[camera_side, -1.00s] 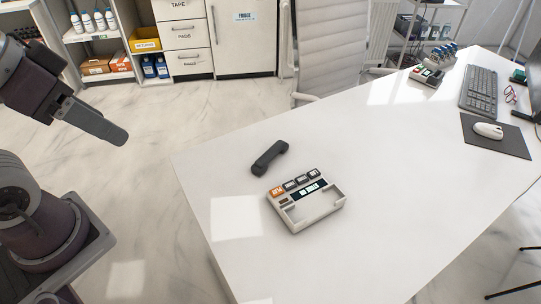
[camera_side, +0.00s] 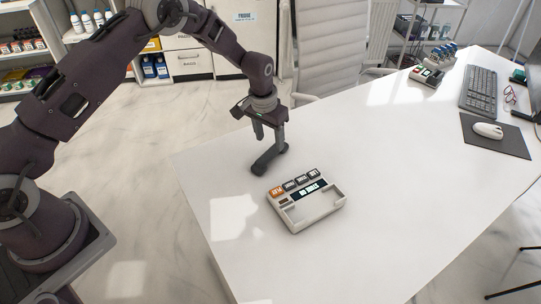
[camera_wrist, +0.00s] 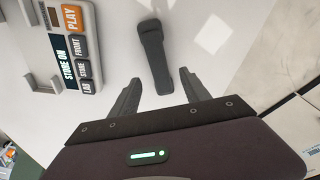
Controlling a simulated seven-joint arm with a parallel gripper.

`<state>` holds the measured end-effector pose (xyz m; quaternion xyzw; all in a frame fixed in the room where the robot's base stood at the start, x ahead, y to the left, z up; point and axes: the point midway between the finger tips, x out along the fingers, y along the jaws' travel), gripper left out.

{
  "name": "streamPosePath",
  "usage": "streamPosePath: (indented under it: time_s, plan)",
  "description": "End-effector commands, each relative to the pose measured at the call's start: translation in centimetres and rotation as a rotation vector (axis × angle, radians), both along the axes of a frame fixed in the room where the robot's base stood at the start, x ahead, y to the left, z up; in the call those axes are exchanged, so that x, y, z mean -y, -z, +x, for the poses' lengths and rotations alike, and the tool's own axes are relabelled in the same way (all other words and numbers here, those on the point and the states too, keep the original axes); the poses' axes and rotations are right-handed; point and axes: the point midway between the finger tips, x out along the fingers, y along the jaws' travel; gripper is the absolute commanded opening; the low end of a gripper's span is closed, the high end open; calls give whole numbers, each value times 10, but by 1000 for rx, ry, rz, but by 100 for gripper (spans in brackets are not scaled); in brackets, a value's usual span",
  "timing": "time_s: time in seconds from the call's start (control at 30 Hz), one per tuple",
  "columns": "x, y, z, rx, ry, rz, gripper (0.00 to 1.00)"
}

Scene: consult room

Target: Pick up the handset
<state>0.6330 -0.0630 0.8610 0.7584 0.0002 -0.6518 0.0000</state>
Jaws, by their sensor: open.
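The dark grey handset (camera_side: 268,160) lies on the white table (camera_side: 420,180), next to its white base unit (camera_side: 308,208) with an orange key, dark keys and a small display. My gripper (camera_side: 268,138) points down over the handset, and its fingers hide part of it in the side view. In the wrist view, my gripper (camera_wrist: 158,85) is open, one finger on each side of the handset (camera_wrist: 154,52), with gaps between. The handset's near end lies between the fingers and its far end reaches beyond them. Whether the fingertips are at its height is hard to tell.
The base unit (camera_wrist: 62,45) also shows at the upper left in the wrist view. A keyboard (camera_side: 479,90), a mouse (camera_side: 488,130) on a dark mat and a second keyed device (camera_side: 428,75) stand at the far right. A white chair (camera_side: 335,45) stands behind the table.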

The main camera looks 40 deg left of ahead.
Motion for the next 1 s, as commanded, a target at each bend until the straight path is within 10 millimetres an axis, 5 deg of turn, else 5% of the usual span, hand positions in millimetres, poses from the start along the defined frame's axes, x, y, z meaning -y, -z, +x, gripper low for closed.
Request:
streamPosePath:
  time_s: [0.33, 0.6, 0.87, 1.0]
  plan:
    - [1, 58, 3, -2, 0, 0, 55]
    - [1, 62, 4, 0, 0, 0, 55]
    - [1, 62, 4, -1, 0, 0, 4]
    - [1, 61, 4, 0, 0, 0, 0]
